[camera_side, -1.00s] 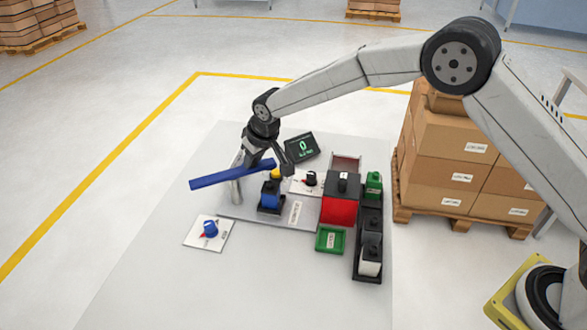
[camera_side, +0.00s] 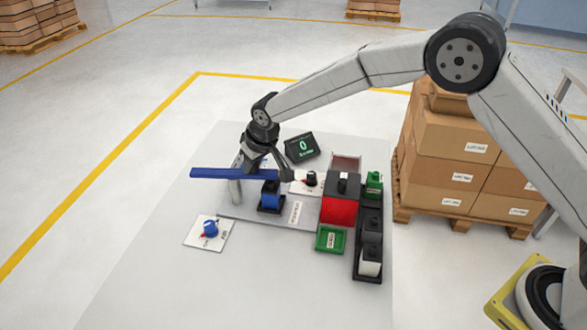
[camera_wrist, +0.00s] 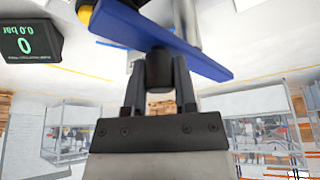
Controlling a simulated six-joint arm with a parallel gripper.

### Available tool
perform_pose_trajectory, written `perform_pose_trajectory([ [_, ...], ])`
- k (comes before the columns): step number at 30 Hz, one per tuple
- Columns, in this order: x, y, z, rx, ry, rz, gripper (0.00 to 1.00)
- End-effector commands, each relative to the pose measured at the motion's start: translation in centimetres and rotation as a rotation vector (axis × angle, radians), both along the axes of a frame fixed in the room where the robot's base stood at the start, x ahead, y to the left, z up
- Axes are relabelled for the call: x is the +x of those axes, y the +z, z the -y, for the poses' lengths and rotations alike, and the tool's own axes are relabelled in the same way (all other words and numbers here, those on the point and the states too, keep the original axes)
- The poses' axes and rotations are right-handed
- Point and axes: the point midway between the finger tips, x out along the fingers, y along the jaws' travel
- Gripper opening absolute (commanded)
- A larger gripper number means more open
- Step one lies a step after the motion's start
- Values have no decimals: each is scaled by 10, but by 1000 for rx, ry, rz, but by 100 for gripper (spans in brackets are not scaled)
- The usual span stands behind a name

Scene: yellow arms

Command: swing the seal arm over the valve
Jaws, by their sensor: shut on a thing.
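The seal arm (camera_side: 225,174) is a long blue bar, lying nearly level across the top of a grey post (camera_side: 236,190). Its right end is above or close to a blue block on a black base (camera_side: 270,195), probably the valve; I cannot tell whether they touch. My gripper (camera_side: 268,161) is at the right part of the bar. In the wrist view, my gripper (camera_wrist: 159,80) is shut on a black handle (camera_wrist: 160,68) at the blue bar (camera_wrist: 165,38). The bar's right end is partly hidden by my gripper in the side view.
A gauge display (camera_side: 302,147) reading 0 stands behind. A blue dial on a white card (camera_side: 210,229) lies in front left. A red box (camera_side: 339,208), a green tray (camera_side: 330,238) and a black rack (camera_side: 369,245) stand to the right. The table's left front is clear.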

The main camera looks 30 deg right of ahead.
Motion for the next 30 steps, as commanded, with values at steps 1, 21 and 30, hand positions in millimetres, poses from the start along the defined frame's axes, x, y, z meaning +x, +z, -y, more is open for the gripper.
perform_pose_trajectory([
  [1, 2, 3, -3, 5, 2, 10, 13],
  [21, -7, 7, -6, 4, 0, 11, 14],
  [30, -9, 5, -6, 2, 0, 8, 14],
])
